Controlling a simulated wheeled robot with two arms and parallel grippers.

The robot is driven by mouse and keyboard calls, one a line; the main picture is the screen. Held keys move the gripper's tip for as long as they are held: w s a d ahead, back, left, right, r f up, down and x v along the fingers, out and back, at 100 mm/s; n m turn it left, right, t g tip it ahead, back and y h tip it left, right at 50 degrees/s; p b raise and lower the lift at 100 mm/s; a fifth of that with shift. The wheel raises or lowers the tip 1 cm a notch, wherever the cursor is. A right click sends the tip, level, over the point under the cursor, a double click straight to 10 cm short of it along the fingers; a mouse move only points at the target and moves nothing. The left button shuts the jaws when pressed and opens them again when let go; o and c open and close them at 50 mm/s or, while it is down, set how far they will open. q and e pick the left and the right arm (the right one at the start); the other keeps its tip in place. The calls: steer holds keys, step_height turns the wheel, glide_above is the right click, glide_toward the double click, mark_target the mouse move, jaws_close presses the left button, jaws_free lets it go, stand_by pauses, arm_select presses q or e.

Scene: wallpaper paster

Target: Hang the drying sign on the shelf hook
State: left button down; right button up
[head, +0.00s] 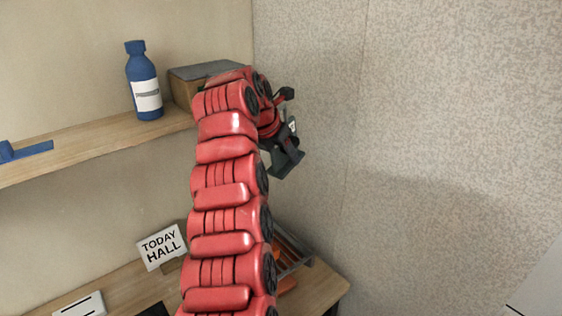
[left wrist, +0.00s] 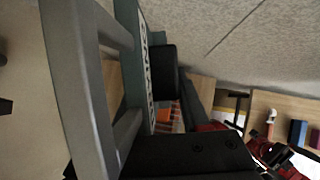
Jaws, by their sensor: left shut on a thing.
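My left arm reaches up to the right end of the shelf (head: 90,145). Its gripper (head: 284,152) is beside that end, in front of the wall, and is shut on the drying sign. In the head view only a dark grey-green piece of the sign (head: 287,165) shows, seen at a slant. I cannot make out the shelf hook; my arm covers part of the shelf end.
A blue bottle (head: 144,85) and a grey-topped box (head: 190,80) stand on the shelf, with a blue item (head: 25,151) at left. Below, a "TODAY HALL" card (head: 161,246) and a grey rack (head: 295,252) are on the table. The wall (head: 450,120) bounds the right.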

arm_select(q)
steer(key=shift+w+d+f, duration=0.1)
steer(key=shift+d+f, duration=0.1)
steer(key=shift+d, duration=0.15)
steer(key=shift+w+r, duration=0.15)
steer(key=shift+r, duration=0.05)
steer(key=w+a+p, duration=0.1)
steer(key=p, duration=0.1)
steer(key=w+a+p, duration=0.1)
steer(key=w+p, duration=0.1)
steer(key=shift+a+f+p, duration=0.1)
steer(key=shift+a+p, duration=0.05)
steer(key=shift+p, duration=0.2)
steer(key=w+a+f+p, duration=0.1)
steer(key=w+a+p, duration=0.2)
steer(key=p, duration=0.8)
steer(key=shift+w+a+f, duration=0.15)
steer(key=shift+w+f, duration=0.1)
steer(key=shift+w, duration=0.65)
steer(key=shift+f, duration=0.1)
steer(key=shift+c, duration=1.5)
jaws_free()
